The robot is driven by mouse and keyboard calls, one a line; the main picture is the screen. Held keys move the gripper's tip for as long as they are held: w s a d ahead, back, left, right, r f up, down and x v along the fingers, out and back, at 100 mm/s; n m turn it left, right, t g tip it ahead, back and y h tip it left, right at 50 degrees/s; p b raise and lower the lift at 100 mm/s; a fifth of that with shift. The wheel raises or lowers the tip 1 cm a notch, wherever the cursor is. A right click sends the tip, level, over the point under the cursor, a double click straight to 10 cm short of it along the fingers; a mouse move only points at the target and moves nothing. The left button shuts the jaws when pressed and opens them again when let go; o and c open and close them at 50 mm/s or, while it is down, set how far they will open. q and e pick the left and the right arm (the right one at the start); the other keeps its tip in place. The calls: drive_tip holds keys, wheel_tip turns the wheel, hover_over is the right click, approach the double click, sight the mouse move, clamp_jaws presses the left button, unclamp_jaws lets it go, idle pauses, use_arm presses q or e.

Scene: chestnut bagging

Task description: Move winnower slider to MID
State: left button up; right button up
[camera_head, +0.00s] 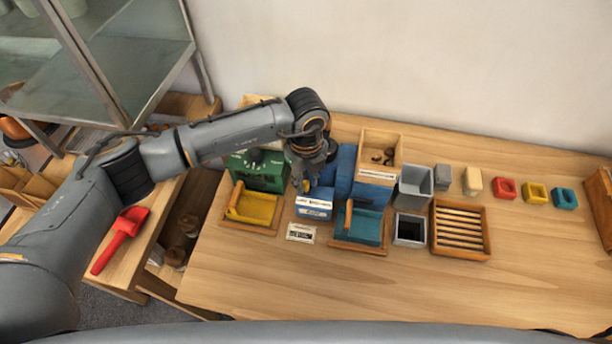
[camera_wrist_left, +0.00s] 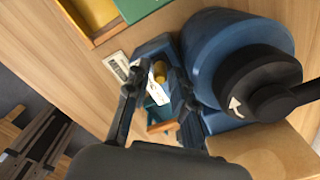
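The blue winnower (camera_head: 342,170) stands near the back middle of the table, partly hidden by my left arm. Its slider has a small yellow knob (camera_wrist_left: 160,72), beside a white label strip in the left wrist view. My left gripper (camera_head: 306,182) points down at the winnower's front left side. In the left wrist view my left gripper (camera_wrist_left: 157,80) has its two dark fingers apart, with the yellow knob seen between their tips. I cannot tell whether a finger touches it. The slider's position marks are too small to read. My right gripper is not in view.
A green machine (camera_head: 258,168) with a yellow tray (camera_head: 254,209) stands to the left. A teal tray (camera_head: 362,228), grey bins (camera_head: 414,187) and a slatted wooden tray (camera_head: 460,229) stand to the right. A black knob (camera_wrist_left: 258,80) juts from the winnower. The table front is clear.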

use_arm(q)
drive_tip(key=shift+c, duration=0.2)
clamp_jaws()
drive_tip(key=shift+d+f, duration=0.1)
drive_tip(key=shift+s+d+f+b, duration=0.1)
drive_tip(key=shift+s+d+b, duration=0.05)
drive_tip(key=shift+d+b, duration=0.7)
drive_tip(key=shift+d, duration=0.3)
drive_tip(key=shift+s, duration=0.1)
drive_tip(key=shift+o, duration=0.2)
unclamp_jaws()
